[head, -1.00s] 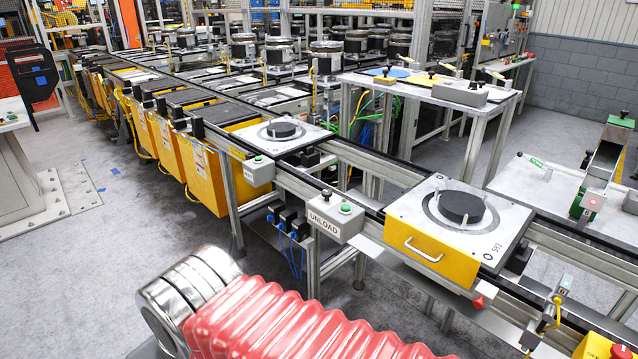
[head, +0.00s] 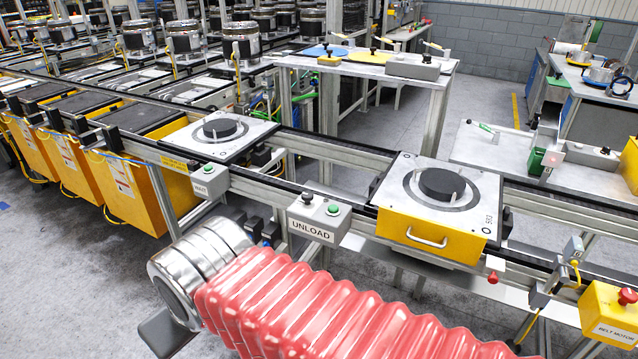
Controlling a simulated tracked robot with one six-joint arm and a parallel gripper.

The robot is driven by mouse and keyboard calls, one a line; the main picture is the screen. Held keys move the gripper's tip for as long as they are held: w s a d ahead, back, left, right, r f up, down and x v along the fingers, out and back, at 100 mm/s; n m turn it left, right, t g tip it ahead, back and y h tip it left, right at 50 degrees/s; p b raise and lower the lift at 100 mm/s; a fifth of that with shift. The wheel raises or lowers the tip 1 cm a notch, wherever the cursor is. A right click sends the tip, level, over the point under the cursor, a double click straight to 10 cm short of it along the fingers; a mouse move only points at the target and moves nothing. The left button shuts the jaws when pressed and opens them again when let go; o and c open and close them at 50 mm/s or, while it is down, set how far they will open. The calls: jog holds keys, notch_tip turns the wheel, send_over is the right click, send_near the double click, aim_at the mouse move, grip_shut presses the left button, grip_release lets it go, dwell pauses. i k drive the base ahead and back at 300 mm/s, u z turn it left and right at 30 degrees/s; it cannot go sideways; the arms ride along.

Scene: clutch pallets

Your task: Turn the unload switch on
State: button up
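The grey UNLOAD switch box (head: 318,219) is fixed to the near side of the conveyor rail, near the middle of the head view. It carries a small black selector knob (head: 307,198) on the left of its top and a green button (head: 333,209) on the right. I cannot tell which way the knob is set. My arm, in a red ribbed sleeve with a silver metal joint, crosses the bottom of the view in front of the box. My gripper is not in view.
A pallet with a black disc (head: 443,184) and a yellow front (head: 420,235) sits on the conveyor right of the box. Another pallet (head: 218,131) sits to the left, above a WAIT box (head: 211,180). A yellow BELT MOTOR box (head: 611,318) is at the lower right.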

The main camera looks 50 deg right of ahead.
aim_at(306, 197)
jog(key=z, duration=0.5)
jog(key=i, duration=0.85)
jog(key=z, duration=0.45)
